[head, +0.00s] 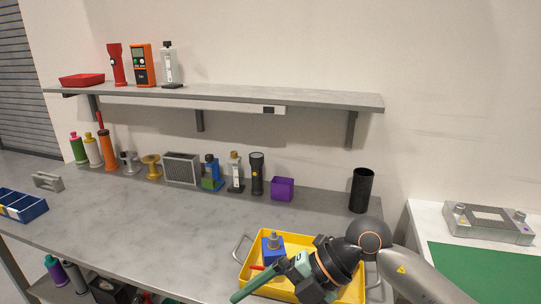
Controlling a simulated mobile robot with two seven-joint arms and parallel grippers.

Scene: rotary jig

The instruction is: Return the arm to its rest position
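My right arm comes in from the lower right, and its gripper (265,283) is over the yellow tray (246,262) at the front edge of the bench. The green fingers point to the lower left; the angle does not show whether they are open or shut. A blue block with a grey knob (272,246) stands in the tray just behind the gripper. A small red piece (257,267) shows beside the fingers. The wrist hides much of the tray. My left gripper is not in view.
Bottles, a blue fixture (211,175), a black flashlight (257,174), a purple box (283,189) and a black cup (361,190) line the bench's back. A shelf (300,96) hangs above. The bench middle is clear. A blue bin (22,207) stands left.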

